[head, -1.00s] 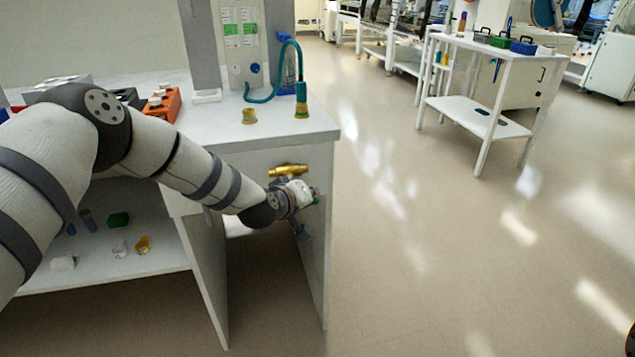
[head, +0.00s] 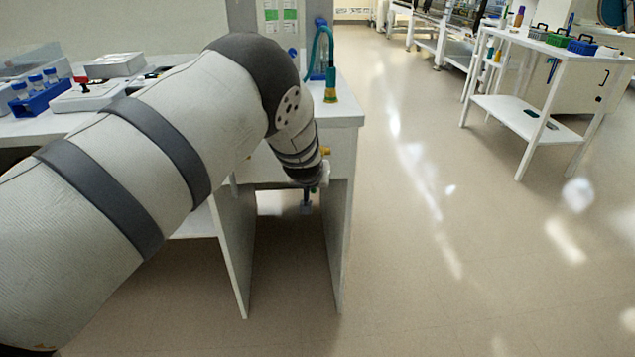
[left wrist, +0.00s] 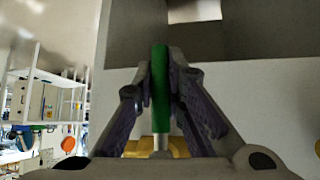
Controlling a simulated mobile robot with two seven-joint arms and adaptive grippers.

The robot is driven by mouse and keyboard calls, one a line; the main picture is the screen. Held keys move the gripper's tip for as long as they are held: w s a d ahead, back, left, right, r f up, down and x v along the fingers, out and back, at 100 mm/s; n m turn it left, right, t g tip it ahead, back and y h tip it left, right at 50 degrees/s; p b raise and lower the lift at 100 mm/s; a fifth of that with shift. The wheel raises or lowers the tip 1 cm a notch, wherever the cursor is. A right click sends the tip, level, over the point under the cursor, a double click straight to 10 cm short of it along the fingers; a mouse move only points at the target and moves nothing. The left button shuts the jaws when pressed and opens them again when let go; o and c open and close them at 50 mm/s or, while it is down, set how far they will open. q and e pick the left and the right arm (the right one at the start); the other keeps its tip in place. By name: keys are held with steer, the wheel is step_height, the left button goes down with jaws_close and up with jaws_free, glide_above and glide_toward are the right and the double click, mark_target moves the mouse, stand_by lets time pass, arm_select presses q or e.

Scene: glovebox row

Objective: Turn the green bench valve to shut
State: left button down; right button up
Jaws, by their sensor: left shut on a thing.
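The green valve handle (left wrist: 160,88) stands upright in the left wrist view, on a pale stem above a brass body (left wrist: 180,147). My left gripper (left wrist: 161,64) has its two dark fingers closed on the handle from either side. My right gripper is not in view.
The white bench (head: 345,116) carries a teal hose (head: 311,47), a blue tube rack (head: 40,97) and grey boxes. A white cart (head: 520,117) with small baskets stands at the right. The floor between bench and cart is clear.

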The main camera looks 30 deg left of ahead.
arm_select(q)
steer(key=shift+s+a+f, duration=0.1)
stand_by(0.4)
steer(key=c, duration=1.6)
jaws_free()
steer(key=shift+c, duration=0.2)
steer(key=v, duration=1.2)
